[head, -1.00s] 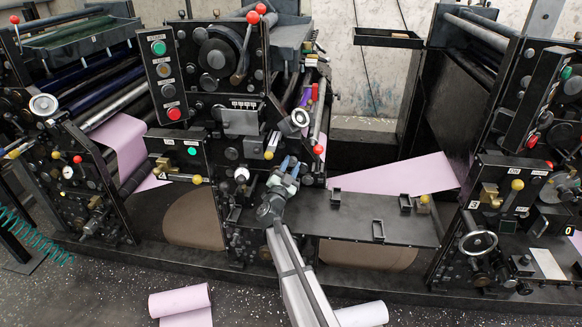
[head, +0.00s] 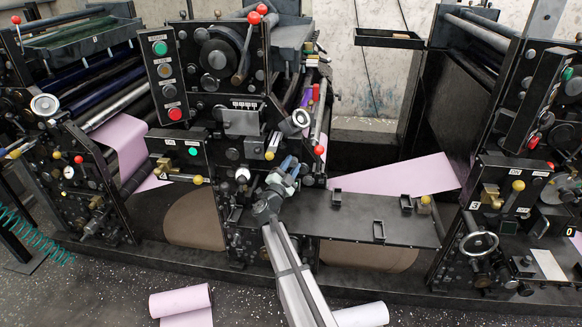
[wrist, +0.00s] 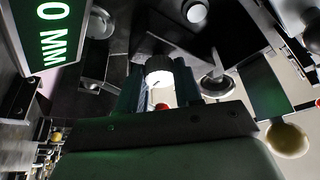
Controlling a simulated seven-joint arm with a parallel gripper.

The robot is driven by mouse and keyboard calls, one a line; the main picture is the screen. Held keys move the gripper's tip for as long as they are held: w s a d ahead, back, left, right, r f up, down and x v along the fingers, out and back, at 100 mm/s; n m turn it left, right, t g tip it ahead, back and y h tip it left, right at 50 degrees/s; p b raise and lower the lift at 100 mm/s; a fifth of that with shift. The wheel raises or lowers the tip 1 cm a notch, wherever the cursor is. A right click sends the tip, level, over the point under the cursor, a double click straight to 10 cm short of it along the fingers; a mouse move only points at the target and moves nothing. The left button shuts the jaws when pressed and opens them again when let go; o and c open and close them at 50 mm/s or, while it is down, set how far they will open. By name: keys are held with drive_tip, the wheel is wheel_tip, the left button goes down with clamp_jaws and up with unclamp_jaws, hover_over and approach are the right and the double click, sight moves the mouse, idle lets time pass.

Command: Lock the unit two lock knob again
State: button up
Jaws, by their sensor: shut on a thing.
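My gripper (head: 288,164) is at the front of the middle press unit, beside the left end of the dark shelf. In the wrist view, my gripper (wrist: 158,88) has its two fingers on either side of a short round knob (wrist: 159,72) with a bright white face, and it is shut on it. I take this to be the lock knob. A small dark mark and a bit of red show on or just below its face. In the head view the gripper hides the knob. I cannot tell from these views whether it is turned to locked.
The dark shelf (head: 345,222) has several small brackets. A white knob (head: 242,174) and a chrome handwheel (head: 300,118) are near the gripper. Paper rolls (head: 180,302) lie on the floor.

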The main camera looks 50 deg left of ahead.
drive_tip(key=o, duration=1)
drive_tip(key=shift+o, duration=0.2)
drive_tip(key=v, duration=1.3)
drive_tip(key=shift+s+d, duration=0.2)
drive_tip(key=shift+s, duration=0.1)
drive_tip(key=shift+f, duration=0.1)
